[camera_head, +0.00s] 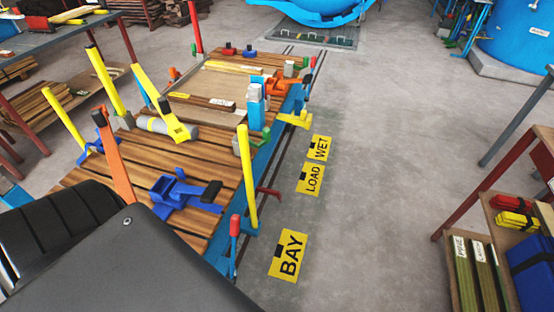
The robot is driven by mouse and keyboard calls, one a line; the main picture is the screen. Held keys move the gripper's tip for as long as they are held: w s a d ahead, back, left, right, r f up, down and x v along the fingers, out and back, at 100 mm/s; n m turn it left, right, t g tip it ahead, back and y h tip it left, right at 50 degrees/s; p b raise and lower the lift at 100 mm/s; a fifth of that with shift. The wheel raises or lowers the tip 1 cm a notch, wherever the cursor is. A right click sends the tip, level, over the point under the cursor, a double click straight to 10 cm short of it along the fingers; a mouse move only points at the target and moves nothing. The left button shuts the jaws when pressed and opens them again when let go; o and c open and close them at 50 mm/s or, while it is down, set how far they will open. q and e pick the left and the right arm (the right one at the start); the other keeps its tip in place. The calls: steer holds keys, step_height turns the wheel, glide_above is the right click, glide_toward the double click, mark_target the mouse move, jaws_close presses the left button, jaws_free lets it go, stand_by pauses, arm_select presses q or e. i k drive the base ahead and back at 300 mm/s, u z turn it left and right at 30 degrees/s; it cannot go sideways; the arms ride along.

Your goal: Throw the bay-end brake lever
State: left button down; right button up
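A wheeled bogie with a plank deck (215,150) and blue frame stands at the centre left. At its near right corner, beside the floor sign BAY (289,256), an upright blue lever with a red grip (235,226) stands out. No label shows which is the bay-end brake lever. Neither of my grippers is in view. My own dark body parts fill the lower left and hide the bogie's near left edge.
Yellow posts (246,175) stand along the deck, with blue clamps (180,190) between them. Floor signs LOAD (311,179) and WET (320,148) lie right of the bogie. Bare floor runs down the right. A shelf rack (498,205) stands right, a bench (62,38) left.

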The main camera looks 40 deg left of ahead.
mark_target(234, 223)
steer(key=z, duration=0.05)
steer(key=i, duration=1.8)
steer(key=u, duration=0.65)
steer(key=i, duration=2)
steer(key=u, duration=3.6)
